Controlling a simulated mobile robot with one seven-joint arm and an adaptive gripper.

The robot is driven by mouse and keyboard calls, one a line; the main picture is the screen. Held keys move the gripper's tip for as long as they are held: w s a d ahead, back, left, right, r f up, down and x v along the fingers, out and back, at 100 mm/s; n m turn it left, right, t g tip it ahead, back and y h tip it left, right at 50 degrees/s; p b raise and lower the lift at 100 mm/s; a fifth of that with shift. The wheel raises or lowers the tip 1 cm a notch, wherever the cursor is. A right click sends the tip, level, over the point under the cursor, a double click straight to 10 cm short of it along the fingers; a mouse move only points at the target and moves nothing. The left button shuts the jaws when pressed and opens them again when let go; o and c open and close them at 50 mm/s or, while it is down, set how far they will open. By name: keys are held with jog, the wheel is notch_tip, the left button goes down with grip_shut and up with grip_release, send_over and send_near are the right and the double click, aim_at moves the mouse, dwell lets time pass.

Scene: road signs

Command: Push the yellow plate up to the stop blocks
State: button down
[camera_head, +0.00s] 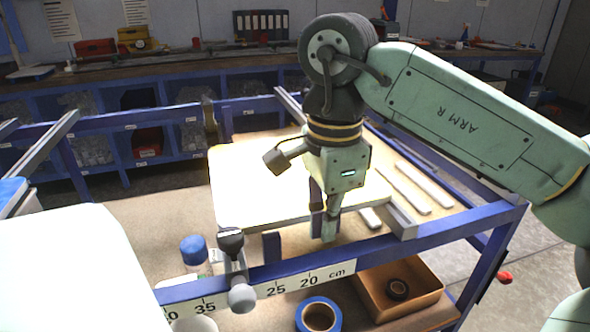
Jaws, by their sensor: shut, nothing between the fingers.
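The yellow plate (255,180) looks pale cream with thin yellow edges and lies on the blue-framed table, behind and to the left of my gripper. My gripper (330,230) points down, shut and empty, at the plate's front right part. The arm and gripper hide part of the plate, and I cannot tell whether the fingers touch its edge. A grey block (401,218) sits at the right, near the table's front rail. It may be a stop block, but I cannot tell for sure.
Pale strips (425,184) lie right of the plate. A dark-topped clamp (234,262) stands at the front rail by a centimetre scale (300,281). A blue-capped bottle (195,254) and a white panel (70,270) are at left. A brown tray (428,288) and blue tape roll (320,316) sit below.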

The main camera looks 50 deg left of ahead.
jog(key=shift+a, duration=0.2)
jog(key=shift+w+a+p, duration=0.35)
jog(key=shift+a, duration=0.5)
jog(key=shift+w+a+p, duration=0.4)
jog(key=shift+a, duration=0.5)
jog(key=shift+w+a+p, duration=0.35)
jog(key=shift+a, duration=0.5)
jog(key=shift+d, duration=0.15)
notch_tip(320, 180, up, 8)
jog(key=s+d+p, duration=0.1)
jog(key=d+p, duration=0.1)
jog(key=p, duration=0.4)
jog(key=shift+d, duration=0.25)
